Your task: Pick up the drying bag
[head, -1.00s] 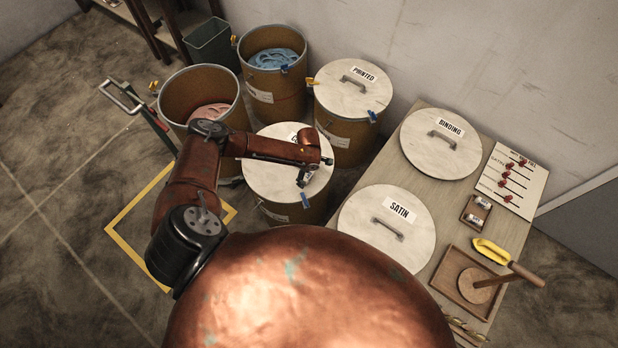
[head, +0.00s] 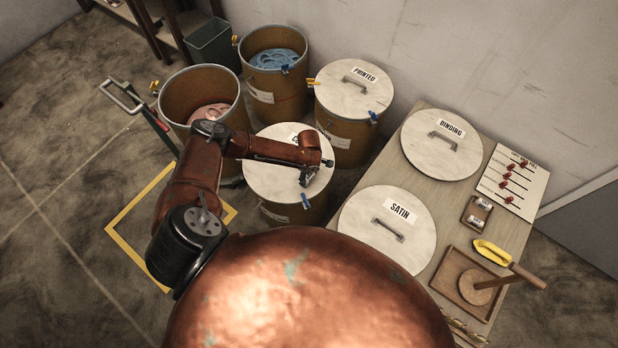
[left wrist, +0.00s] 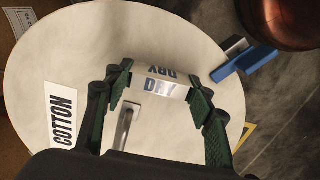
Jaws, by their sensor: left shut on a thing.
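The drying bag (left wrist: 158,88) is a small white packet marked DRY, seen in the left wrist view between the two green-padded fingers of my left gripper (left wrist: 157,98). The gripper is shut on it. The round pale lid (left wrist: 55,55) labelled COTTON lies behind the bag, with its metal handle (left wrist: 126,128) beneath. In the head view my left gripper (head: 307,176) is over this lid (head: 268,180), and the bag cannot be made out there. How high the bag is above the lid is unclear. My right gripper is not in view.
Open drums with pink (head: 208,113) and blue (head: 274,59) contents stand behind, beside the closed PRINTED drum (head: 352,98). A blue clip (left wrist: 248,63) sits on the COTTON lid's rim.

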